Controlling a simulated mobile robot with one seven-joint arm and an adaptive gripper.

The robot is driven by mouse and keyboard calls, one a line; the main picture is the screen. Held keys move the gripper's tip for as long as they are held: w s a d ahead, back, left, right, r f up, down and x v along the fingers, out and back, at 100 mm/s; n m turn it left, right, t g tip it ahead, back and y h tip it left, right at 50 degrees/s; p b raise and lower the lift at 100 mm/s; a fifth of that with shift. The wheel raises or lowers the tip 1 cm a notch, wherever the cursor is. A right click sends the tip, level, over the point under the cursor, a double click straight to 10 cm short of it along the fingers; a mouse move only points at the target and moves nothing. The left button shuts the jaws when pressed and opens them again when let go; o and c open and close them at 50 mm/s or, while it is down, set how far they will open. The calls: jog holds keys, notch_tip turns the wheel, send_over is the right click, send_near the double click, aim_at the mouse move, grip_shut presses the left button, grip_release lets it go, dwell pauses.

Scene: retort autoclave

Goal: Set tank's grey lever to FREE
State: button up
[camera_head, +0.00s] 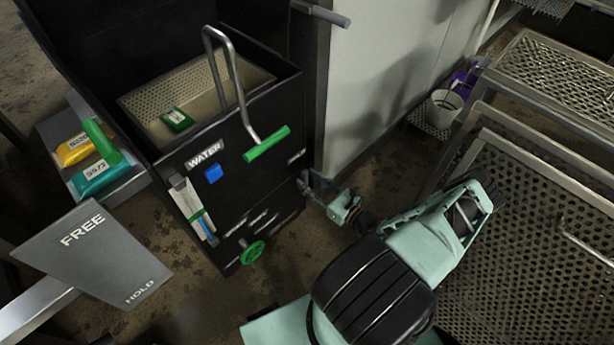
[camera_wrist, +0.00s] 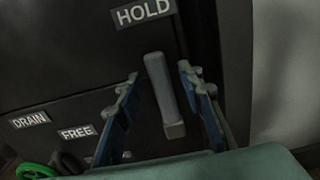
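The tank (camera_head: 240,185) is a black box marked WATER in the head view. In the wrist view its grey lever (camera_wrist: 160,90) stands nearly upright, its upper end just under the HOLD label (camera_wrist: 143,12). The FREE label (camera_wrist: 77,132) is lower and to the left. My gripper (camera_wrist: 159,73) is open, with one blue finger on each side of the lever and visible gaps between. In the head view my gripper (camera_head: 328,195) is at the tank's right front edge, and the lever cannot be made out there.
A green-gripped bent handle (camera_head: 267,143) and a green wheel (camera_head: 252,252) are on the tank. A grey plate (camera_head: 92,253) printed FREE and HOLD is at the front left. A perforated metal rack (camera_head: 530,220) stands close to my arm on the right.

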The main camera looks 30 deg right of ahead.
jog(key=shift+c, duration=0.2)
grip_shut()
